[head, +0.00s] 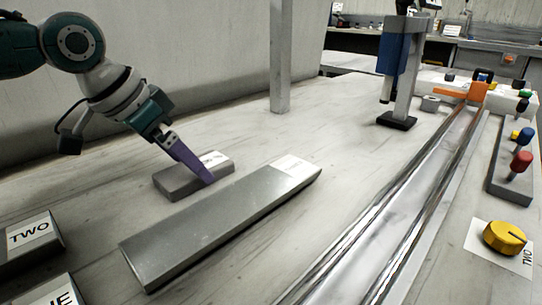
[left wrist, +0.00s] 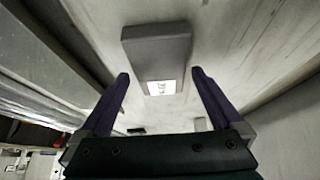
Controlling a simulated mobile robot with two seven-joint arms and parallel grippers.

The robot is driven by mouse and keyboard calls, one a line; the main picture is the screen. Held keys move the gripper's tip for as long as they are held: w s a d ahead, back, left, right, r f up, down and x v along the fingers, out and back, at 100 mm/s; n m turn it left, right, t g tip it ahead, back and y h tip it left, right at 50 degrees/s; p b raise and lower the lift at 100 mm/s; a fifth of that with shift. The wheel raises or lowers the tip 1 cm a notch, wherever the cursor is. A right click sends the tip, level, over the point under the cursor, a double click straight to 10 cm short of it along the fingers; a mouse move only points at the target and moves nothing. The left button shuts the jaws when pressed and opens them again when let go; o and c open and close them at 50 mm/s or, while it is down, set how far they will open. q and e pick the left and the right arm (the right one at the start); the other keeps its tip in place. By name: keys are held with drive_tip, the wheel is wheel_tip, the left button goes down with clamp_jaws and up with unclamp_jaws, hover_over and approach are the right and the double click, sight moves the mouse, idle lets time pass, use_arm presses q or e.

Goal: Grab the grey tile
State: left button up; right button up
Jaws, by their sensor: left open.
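The grey tile (head: 177,182) is a small flat block with a white label at its right end, lying on the bench in the head view. It also shows in the left wrist view (left wrist: 156,50), its labelled end between the fingertips in the picture. My left gripper (head: 206,180) is at the tile, with a purple finger in front of its label end. In the left wrist view my left gripper (left wrist: 160,76) is open, with a finger on each side and nothing held. I cannot tell whether a finger touches the tile. My right gripper is not in view.
A long grey metal bar (head: 215,222) with a label lies just in front of the tile. A metal rail (head: 400,210), a yellow knob (head: 505,238) and a blue device on a stand (head: 394,62) are to the right.

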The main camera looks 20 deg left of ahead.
use_arm(q)
drive_tip(key=shift+w+d+f, duration=0.15)
drive_tip(key=shift+w+f, duration=0.1)
drive_tip(key=shift+f, duration=0.25)
drive_tip(key=c, duration=1.2)
drive_tip(key=shift+c, duration=0.3)
drive_tip(key=shift+r, duration=0.2)
